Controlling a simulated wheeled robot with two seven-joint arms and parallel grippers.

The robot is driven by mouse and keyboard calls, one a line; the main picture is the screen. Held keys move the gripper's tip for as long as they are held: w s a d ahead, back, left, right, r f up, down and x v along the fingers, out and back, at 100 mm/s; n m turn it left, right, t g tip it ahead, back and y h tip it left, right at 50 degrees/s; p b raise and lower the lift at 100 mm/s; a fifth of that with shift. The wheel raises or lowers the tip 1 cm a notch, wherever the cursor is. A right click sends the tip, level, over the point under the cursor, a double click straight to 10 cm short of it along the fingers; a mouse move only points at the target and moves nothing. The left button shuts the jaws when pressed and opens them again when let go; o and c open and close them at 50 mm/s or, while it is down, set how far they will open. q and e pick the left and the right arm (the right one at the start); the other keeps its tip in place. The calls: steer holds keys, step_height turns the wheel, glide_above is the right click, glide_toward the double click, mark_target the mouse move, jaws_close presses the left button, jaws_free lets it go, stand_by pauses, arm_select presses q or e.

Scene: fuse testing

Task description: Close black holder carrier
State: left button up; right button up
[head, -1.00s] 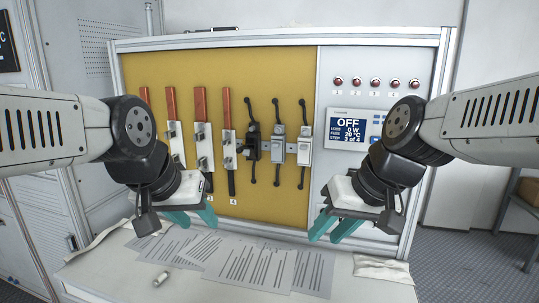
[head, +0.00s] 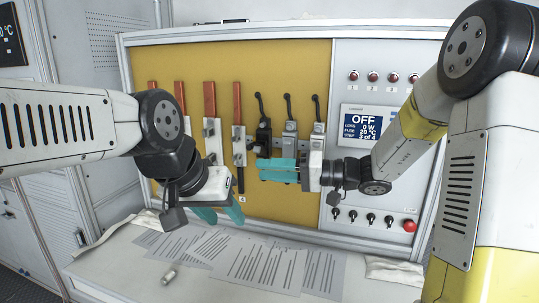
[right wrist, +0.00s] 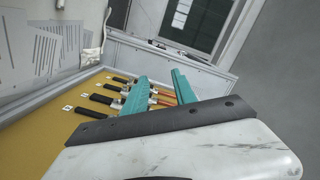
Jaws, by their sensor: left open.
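The black holder (head: 263,137) is mounted on the yellow panel, left of a grey holder (head: 289,132) and a white one partly hidden by my right gripper. A black handle rises from its top; its lower part is hidden behind my right gripper's fingers. My right gripper (head: 278,170) has its teal fingers pointing left in front of the holders' lower parts. My left gripper (head: 219,215) is open and empty, low before the panel, above the table.
Several red-and-black bars with metal clips (head: 210,110) stand left of the holders. A grey control panel (head: 375,110) with a display reading OFF and a red button (head: 409,226) is on the right. Papers (head: 262,266) and a small cylinder (head: 169,275) lie on the white table.

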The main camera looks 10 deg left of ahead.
mark_target(260, 148)
steer(key=w+d+f+m+t+y, duration=0.1)
steer(key=w+f+t, duration=0.1)
steer(key=w+t, duration=0.35)
steer(key=w+d+f+m+t, duration=0.1)
steer(key=w+f+m+t, duration=0.15)
steer(key=w, duration=0.55)
steer(key=x, duration=0.7)
steer(key=shift+s+r+n, duration=0.2)
steer(key=shift+r+n, duration=0.1)
steer(key=shift+n, duration=0.05)
jaws_close()
